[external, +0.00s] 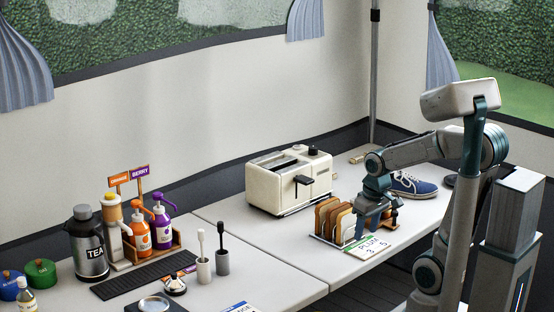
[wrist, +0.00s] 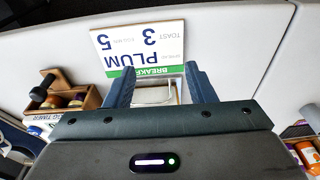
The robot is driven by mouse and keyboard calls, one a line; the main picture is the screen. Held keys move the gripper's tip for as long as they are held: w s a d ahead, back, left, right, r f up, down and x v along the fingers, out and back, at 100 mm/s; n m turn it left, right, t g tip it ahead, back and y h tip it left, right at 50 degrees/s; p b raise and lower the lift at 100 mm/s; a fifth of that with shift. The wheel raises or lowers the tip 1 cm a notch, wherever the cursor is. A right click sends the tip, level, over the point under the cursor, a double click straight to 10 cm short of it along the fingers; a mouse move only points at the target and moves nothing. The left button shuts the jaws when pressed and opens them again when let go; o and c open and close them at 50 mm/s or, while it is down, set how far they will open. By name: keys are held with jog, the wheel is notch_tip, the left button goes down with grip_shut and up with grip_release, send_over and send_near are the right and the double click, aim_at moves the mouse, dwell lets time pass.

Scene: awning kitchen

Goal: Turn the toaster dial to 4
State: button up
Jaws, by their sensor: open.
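The cream toaster (external: 278,190) stands on the table in the external view, with a dark lever on its front. A dark round knob (external: 313,150) sits on its top at the right; I cannot read its setting. My gripper (external: 366,228) is in front and to the right of the toaster, apart from it, over the toast rack and card. In the wrist view its two fingers (wrist: 158,84) are apart with nothing held. A card (wrist: 138,48) reading "BREAKFAST", "PLUM", "TOAST 3" and "5" lies beyond the fingertips. The toaster is not in the wrist view.
A toast rack with bread slices (external: 333,220) stands close by my gripper. A wooden box (wrist: 85,98) with small items is left in the wrist view. A blue shoe (external: 414,187) is behind. A dark kettle (external: 88,245) and syrup bottles (external: 162,226) stand left.

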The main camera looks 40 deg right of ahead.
jog(key=w+d+r+t+p, duration=0.1)
jog(key=w+d+r+p, duration=0.25)
jog(key=w+r, duration=0.4)
jog(key=w+d+r+p, duration=0.2)
jog(key=w+r+p, duration=0.2)
jog(key=w+r, duration=0.3)
jog(key=m+t+p, duration=0.1)
jog(key=t+p, duration=0.1)
jog(key=p, duration=0.6)
send_near(313, 147)
jog(key=x, duration=0.8)
jog(key=shift+w+f, duration=0.1)
jog(key=shift+f, duration=0.15)
jog(key=c, duration=1)
